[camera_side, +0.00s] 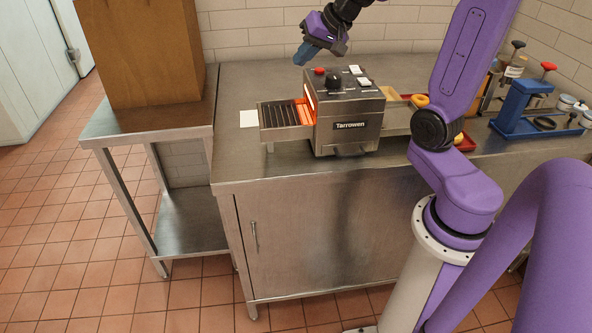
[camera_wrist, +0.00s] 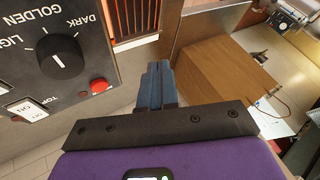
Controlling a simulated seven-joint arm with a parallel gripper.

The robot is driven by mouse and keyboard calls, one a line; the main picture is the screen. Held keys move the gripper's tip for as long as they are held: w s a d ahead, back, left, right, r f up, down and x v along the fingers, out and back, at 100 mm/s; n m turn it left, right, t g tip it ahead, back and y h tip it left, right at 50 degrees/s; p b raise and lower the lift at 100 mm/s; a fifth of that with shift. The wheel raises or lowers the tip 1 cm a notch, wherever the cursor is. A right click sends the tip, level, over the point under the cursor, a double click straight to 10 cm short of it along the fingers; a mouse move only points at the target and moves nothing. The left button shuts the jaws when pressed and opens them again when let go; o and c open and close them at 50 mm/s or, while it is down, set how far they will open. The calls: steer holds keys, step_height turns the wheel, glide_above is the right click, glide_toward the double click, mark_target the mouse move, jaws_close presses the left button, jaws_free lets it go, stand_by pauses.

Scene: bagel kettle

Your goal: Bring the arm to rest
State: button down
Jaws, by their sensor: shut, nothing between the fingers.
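My gripper (camera_side: 303,53) is purple and black with blue fingers. In the side view it hangs in the air above the left part of the toaster (camera_side: 350,122), pointing down and left. In the wrist view the blue fingers (camera_wrist: 158,72) are together with nothing between them. The toaster's front, with its dark knob (camera_wrist: 62,58) and red button (camera_wrist: 99,86), is to the left of the fingers in that view. I see no contact between the fingers and the toaster.
The toaster's glowing conveyor rack (camera_side: 286,114) sticks out left. A cardboard box (camera_side: 142,50) stands on a lower steel table at left. A red tray (camera_side: 466,143) with rings, a blue stand (camera_side: 522,105) and jars (camera_side: 566,101) are at right. The counter front-left is clear.

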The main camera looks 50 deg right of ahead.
steer(key=s+a+f+n+g+y, duration=0.1)
steer(key=s+a+f+n+g, duration=0.1)
steer(key=s+a+n, duration=0.45)
steer(key=s+a+f+n+g+y, duration=0.1)
steer(key=s+a+f+n+g, duration=0.2)
steer(key=a, duration=0.6)
steer(key=s+a+f+n+g+h, duration=0.1)
steer(key=s+f+n, duration=0.1)
steer(key=s+n, duration=0.3)
steer(key=s+a+f+n+g+h, duration=0.1)
steer(key=s+n, duration=0.4)
steer(key=s, duration=0.8)
steer(key=shift+s+f+g+h, duration=0.25)
steer(key=shift+f+g+h, duration=0.05)
steer(key=shift+f+h, duration=0.15)
